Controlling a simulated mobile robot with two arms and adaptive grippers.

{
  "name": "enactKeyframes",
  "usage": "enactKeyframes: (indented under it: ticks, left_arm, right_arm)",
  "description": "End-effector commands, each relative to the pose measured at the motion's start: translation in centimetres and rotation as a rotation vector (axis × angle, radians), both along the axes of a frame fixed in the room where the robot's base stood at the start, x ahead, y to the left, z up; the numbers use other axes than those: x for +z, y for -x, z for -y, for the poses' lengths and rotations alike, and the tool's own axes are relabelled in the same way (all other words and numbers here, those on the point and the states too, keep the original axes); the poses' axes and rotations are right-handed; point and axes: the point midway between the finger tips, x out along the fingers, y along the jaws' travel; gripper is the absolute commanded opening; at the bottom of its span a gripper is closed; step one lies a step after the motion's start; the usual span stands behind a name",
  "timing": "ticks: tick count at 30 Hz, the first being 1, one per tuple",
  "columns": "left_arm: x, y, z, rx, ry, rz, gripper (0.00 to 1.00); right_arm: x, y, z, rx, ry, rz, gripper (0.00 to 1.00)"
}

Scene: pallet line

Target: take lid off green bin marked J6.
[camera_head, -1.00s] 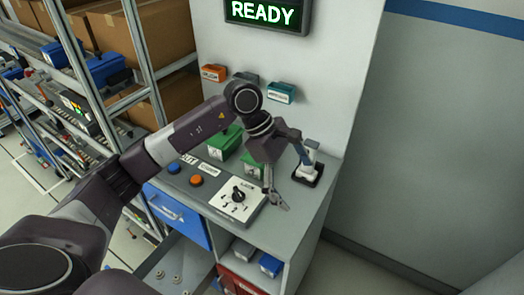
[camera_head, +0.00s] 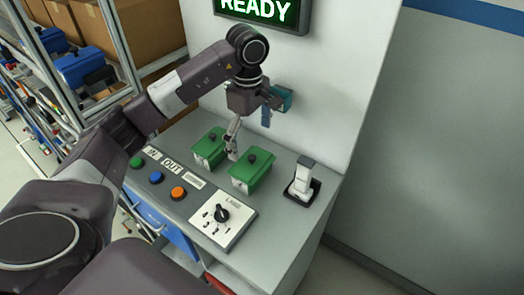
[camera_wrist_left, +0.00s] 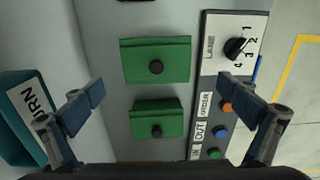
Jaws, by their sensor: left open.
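Two green bins with green lids and black knobs stand side by side on the grey counter, the left bin (camera_head: 208,151) and the right bin (camera_head: 251,176). In the left wrist view the right bin (camera_wrist_left: 155,52) is above and the left bin (camera_wrist_left: 157,118) below. I cannot read a J6 mark on either. My left gripper (camera_head: 249,130) is open and empty, above and behind the bins, and apart from them. In the left wrist view its fingers (camera_wrist_left: 165,103) are spread wide, with both bins between them in the picture. My right gripper is not in view.
A control panel with buttons and a dial (camera_head: 222,214) lies in front of the bins. A white device in a black holder (camera_head: 303,184) stands at the right. A teal wall bin (camera_head: 284,97) hangs behind my gripper. Shelving (camera_head: 125,50) is at the left.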

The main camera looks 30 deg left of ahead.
Motion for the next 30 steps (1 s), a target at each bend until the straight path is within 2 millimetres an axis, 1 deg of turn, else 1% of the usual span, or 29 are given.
enactKeyframes:
  ticks: [3,6,11,13,16,19,22,27,30]
  left_arm:
    - [-0.5,0.0,0.0,0.001,0.000,-0.002,1.00]
    - [-1.5,0.1,0.0,0.001,0.002,-0.004,1.00]
    - [-3.0,0.0,0.0,0.000,0.002,-0.004,1.00]
    - [-3.6,0.0,-0.1,0.001,0.002,-0.004,1.00]
    - [-5.0,-0.1,-0.2,0.001,0.003,-0.006,1.00]
    - [-6.5,-0.1,-0.2,0.001,0.003,-0.005,1.00]
    - [-7.5,-0.2,-0.2,0.000,0.001,-0.002,1.00]
    - [-7.9,-0.3,-0.2,-0.001,0.001,0.001,1.00]
    - [-7.9,-0.3,-0.2,-0.001,0.001,0.001,0.99]
  right_arm:
    - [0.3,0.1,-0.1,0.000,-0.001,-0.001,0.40]
    - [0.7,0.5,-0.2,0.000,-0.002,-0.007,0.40]
    - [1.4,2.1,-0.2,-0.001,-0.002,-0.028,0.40]
    - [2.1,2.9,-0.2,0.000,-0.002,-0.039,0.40]
    - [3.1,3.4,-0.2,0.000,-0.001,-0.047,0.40]
    - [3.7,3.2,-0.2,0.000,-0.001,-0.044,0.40]
    - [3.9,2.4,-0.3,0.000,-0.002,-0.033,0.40]
    - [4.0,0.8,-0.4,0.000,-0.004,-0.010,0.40]
    - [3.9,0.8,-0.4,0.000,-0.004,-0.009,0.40]
